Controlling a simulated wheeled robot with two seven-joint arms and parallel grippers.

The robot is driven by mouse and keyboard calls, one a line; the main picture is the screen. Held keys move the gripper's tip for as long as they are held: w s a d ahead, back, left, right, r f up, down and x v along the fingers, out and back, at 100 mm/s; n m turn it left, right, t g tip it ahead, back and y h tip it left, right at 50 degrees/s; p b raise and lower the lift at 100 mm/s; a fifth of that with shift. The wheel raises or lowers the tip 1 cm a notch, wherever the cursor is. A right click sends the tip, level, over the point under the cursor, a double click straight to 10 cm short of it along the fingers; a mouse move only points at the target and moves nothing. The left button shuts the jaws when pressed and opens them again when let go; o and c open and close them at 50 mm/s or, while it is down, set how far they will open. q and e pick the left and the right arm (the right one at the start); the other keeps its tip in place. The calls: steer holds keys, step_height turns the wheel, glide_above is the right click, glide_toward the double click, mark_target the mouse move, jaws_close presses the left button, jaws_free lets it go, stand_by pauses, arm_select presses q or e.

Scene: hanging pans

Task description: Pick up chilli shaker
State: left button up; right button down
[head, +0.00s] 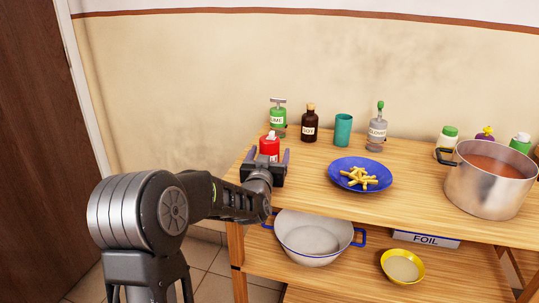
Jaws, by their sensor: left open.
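A red bottle with a white top (269,146) stands near the left end of the wooden table; it looks like the chilli shaker, but I cannot read a label on it. My left gripper (266,160) is open, with one finger to the left of the red bottle and one to its right. The gripper hides the bottle's lower part, and I cannot tell whether the fingers touch it. My right gripper is out of view.
Behind stand a green bottle (278,118), brown bottle (310,126), teal cup (343,130) and grey bottle (377,132). A blue plate of yellow sticks (338,177) and steel pot (487,188) lie right. A white pan (313,240) and yellow bowl (402,267) sit below.

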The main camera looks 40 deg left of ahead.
mark_target(270, 138)
arm_select(q)
steer(key=shift+c, duration=0.5)
steer(key=c, duration=1.5)
steer(key=shift+o, duration=0.2)
steer(key=shift+r, duration=0.1)
step_height(270, 138, up, 10)
steer(key=shift+f+p, duration=0.1)
steer(key=shift+p, duration=1.05)
